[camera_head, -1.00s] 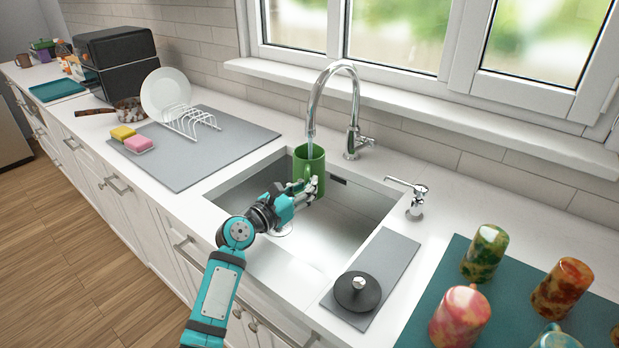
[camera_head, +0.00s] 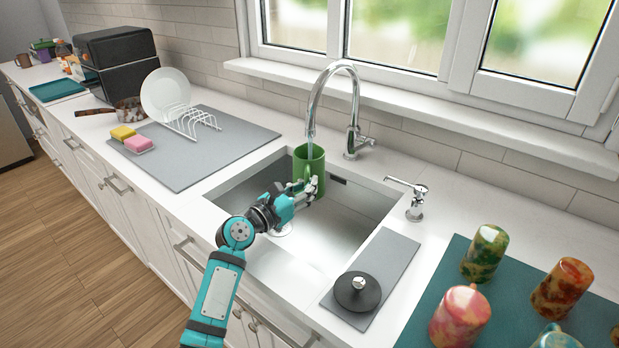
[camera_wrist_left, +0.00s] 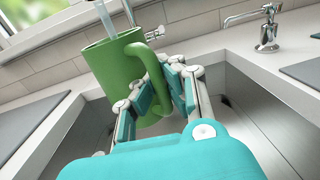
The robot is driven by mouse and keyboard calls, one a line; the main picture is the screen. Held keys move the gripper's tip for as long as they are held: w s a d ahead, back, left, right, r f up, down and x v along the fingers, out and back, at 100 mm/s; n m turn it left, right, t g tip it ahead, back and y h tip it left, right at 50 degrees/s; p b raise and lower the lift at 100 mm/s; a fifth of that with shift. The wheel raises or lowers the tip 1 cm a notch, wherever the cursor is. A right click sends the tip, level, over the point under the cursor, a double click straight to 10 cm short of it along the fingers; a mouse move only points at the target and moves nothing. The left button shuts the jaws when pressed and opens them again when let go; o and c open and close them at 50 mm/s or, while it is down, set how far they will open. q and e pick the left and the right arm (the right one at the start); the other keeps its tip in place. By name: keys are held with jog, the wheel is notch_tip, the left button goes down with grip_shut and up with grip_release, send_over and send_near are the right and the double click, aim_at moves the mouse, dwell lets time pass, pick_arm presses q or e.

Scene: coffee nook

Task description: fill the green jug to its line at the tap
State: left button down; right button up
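The green jug (camera_head: 308,166) is upright under the tap (camera_head: 346,98), over the sink (camera_head: 345,228). A stream of water runs from the spout into its open top. In the left wrist view the jug (camera_wrist_left: 116,62) has its handle toward my gripper, and water (camera_wrist_left: 105,18) enters it from above. My left gripper (camera_head: 309,190) is shut on the jug's handle, its fingers (camera_wrist_left: 165,92) on both sides of it. The water level and any line are hidden by the jug's wall. My right gripper is not in view.
A soap dispenser (camera_head: 416,202) stands right of the sink. A dark lid (camera_head: 357,292) lies on a grey mat at front right, near several mottled mugs (camera_head: 485,252). A drying mat (camera_head: 205,155) with a rack and sponges is on the left.

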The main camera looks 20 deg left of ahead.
pick_arm(q)
jog(key=shift+s+r, duration=0.1)
jog(key=shift+s, duration=0.05)
jog(key=d+p+v, duration=0.1)
jog(key=p+v, duration=0.2)
jog(key=v, duration=0.5)
jog(key=shift+s+d+p, duration=0.3)
jog(key=shift+s+p, duration=0.05)
jog(key=shift+s, duration=0.05)
jog(key=shift+d, duration=0.1)
